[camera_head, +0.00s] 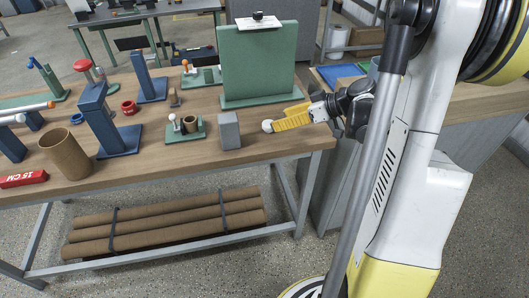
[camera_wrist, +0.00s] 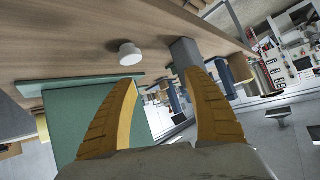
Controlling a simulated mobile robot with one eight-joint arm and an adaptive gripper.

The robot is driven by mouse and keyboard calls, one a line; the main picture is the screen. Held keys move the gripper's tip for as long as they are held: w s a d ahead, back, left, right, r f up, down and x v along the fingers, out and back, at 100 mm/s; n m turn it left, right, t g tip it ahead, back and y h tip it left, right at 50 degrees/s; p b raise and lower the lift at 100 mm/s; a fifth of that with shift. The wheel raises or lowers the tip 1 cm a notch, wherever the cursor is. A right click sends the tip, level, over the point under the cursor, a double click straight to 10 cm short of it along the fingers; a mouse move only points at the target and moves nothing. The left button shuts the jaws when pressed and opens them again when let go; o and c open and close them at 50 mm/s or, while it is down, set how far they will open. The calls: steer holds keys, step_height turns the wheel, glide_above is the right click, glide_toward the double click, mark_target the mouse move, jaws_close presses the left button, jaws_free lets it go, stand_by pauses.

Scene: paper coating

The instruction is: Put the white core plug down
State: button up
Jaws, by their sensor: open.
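The white core plug (camera_head: 267,126) stands on the wooden table, at the tips of my gripper in the head view. In the wrist view the white core plug (camera_wrist: 129,54) sits on the wood beyond the fingertips, apart from both fingers. My gripper (camera_head: 279,122) has yellow fingers and reaches in from the right, low over the table. In the wrist view my gripper (camera_wrist: 162,80) is open, with nothing between its fingers.
A grey block (camera_head: 229,131) stands left of the plug, and it also shows in the wrist view (camera_wrist: 184,52). A tall green panel (camera_head: 258,65) rises behind. A small green stand (camera_head: 186,133) and a brown tube (camera_head: 66,154) are further left. The table's front edge is close.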

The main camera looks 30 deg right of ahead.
steer(key=s+a+r+m+g+h, duration=0.1)
steer(key=s+a+r+m+h, duration=0.2)
steer(key=a, duration=0.4)
steer(key=s+a+r+g, duration=0.2)
steer(key=s+a, duration=0.2)
steer(key=a, duration=0.3)
steer(key=s+a+r+m+t+h, duration=0.1)
steer(key=s+a, duration=0.4)
steer(key=s, duration=0.6)
steer(key=r+m+h, duration=0.1)
steer(key=h, duration=0.1)
steer(key=shift+h, duration=0.4)
